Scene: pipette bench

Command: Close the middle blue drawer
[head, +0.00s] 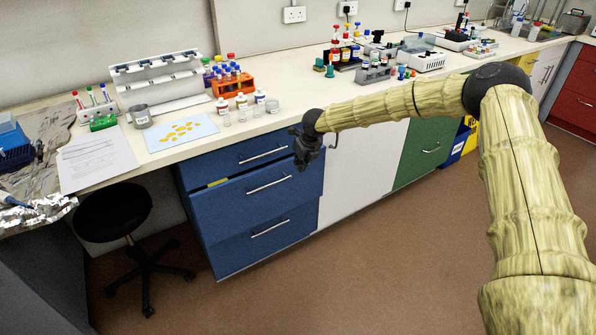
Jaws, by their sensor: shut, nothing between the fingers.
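The middle blue drawer (262,200) is in the blue cabinet under the bench. Its front stands out a little from the drawers above and below, and a strip of something yellow shows over its top edge at the left. It has a silver bar handle (270,183). My gripper (302,164) is dark and shut, with nothing in it. It points down in front of the right end of the blue drawers, to the right of the handle. I cannot tell whether it touches the drawer front.
The top blue drawer (232,157) and bottom blue drawer (250,232) look shut. A black stool (115,208) stands to the left. A white cupboard door (350,180) and a green one (428,140) lie to the right. The brown floor (360,270) in front is clear.

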